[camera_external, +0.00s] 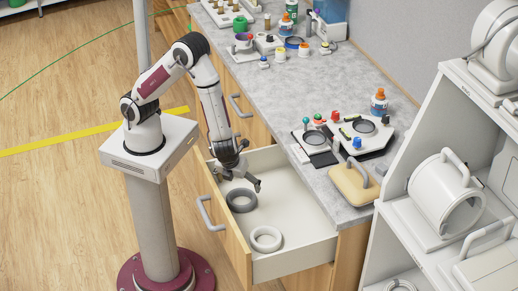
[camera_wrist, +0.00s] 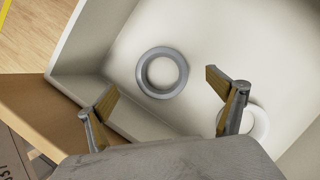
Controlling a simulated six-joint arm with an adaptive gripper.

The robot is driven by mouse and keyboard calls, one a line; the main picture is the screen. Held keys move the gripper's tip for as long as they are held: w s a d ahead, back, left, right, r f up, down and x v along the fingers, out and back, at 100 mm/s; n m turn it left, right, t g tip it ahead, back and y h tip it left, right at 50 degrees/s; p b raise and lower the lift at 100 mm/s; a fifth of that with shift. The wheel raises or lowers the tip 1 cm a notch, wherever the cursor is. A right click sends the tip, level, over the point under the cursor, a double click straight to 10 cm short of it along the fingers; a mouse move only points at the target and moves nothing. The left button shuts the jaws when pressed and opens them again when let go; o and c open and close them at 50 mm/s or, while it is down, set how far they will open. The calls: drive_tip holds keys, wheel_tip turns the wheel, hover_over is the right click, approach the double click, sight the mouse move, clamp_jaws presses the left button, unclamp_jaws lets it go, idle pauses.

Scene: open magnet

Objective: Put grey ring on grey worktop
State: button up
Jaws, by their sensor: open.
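The grey ring (camera_external: 240,210) lies flat on the floor of the open white drawer. In the wrist view the grey ring (camera_wrist: 162,93) shows whole, near the middle and ahead of the fingers. My gripper (camera_external: 240,181) hangs over the drawer, above and close to the grey ring. In the wrist view my gripper (camera_wrist: 161,90) has its two fingers wide apart with nothing between them. The grey worktop (camera_external: 290,88) runs behind the drawer, higher than it. Its middle stretch is bare.
A white ring (camera_external: 266,247) lies in the drawer nearer its front corner, partly behind my right finger in the wrist view. The drawer walls (camera_external: 296,246) surround both rings. Trays (camera_external: 368,138), a tan block (camera_external: 350,186) and bottles stand on the worktop. A white shelf (camera_external: 400,190) stands at right.

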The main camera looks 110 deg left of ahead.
drive_tip(key=shift+r, duration=1.2)
drive_tip(key=shift+r, duration=0.1)
drive_tip(key=s+r+n+t+h, duration=0.1)
drive_tip(key=s+r+n+t, duration=0.15)
drive_tip(key=r+n, duration=1.05)
drive_tip(key=s+d+r+n+t+h, duration=0.1)
drive_tip(key=s+r+n, duration=0.1)
drive_tip(key=s+r, duration=0.4)
drive_tip(key=s+d+r+n+t+h, duration=0.2)
drive_tip(key=s+r, duration=0.4)
drive_tip(key=r, duration=0.4)
drive_tip(key=shift+s+d+r+n, duration=0.25)
drive_tip(key=shift+s+r+n, duration=0.05)
drive_tip(key=shift+r+n, duration=0.1)
drive_tip(key=shift+o, duration=0.6)
drive_tip(key=shift+w, duration=0.1)
